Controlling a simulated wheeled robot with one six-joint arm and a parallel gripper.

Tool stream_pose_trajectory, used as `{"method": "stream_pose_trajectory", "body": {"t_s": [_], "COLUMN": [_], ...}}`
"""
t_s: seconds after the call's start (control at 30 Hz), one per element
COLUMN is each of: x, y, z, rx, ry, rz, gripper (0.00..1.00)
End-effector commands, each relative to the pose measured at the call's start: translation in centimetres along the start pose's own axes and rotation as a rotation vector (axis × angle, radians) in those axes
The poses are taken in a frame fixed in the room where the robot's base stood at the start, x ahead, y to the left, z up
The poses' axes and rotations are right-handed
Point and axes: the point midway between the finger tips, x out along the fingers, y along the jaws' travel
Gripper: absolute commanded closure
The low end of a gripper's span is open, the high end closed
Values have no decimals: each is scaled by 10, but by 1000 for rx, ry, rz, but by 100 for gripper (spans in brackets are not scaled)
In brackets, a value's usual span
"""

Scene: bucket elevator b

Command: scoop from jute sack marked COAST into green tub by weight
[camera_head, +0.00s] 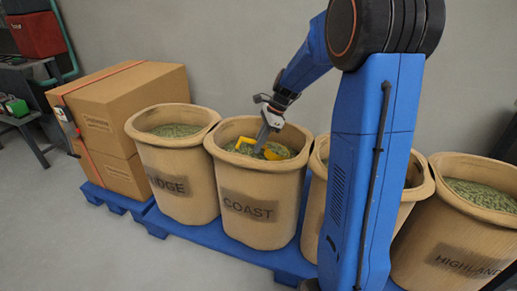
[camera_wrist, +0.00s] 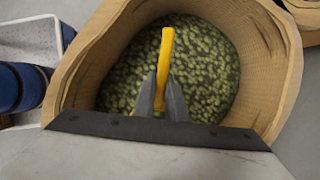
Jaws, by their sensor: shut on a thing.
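The jute sack marked COAST (camera_head: 251,208) stands open on a blue pallet, with green beans (camera_wrist: 210,65) inside it. My gripper (camera_head: 266,138) reaches down into the mouth of this sack. It is shut on a yellow scoop (camera_wrist: 167,45), whose handle shows between the fingertips (camera_wrist: 163,95) in the wrist view. The yellow scoop also shows in the head view (camera_head: 278,151), low in the sack against the beans. How much the scoop holds is hidden. A small green thing (camera_head: 17,107) sits on a bench at the far left; I cannot tell whether it is the green tub.
Another sack (camera_head: 176,183), its label ending in "DGE", stands left of COAST. A sack marked HIGHLAND (camera_head: 458,238) stands at the right, and one more is partly behind my arm. Floor at the front left is clear.

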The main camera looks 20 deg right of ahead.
Motion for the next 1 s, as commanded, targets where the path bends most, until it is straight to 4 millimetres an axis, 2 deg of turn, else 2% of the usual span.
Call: {"method": "stream_pose_trajectory", "body": {"t_s": [1.0], "x": [-58], "y": [0], "z": [32], "rx": [-1], "ry": [0], "rz": [-1], "gripper": [100]}}
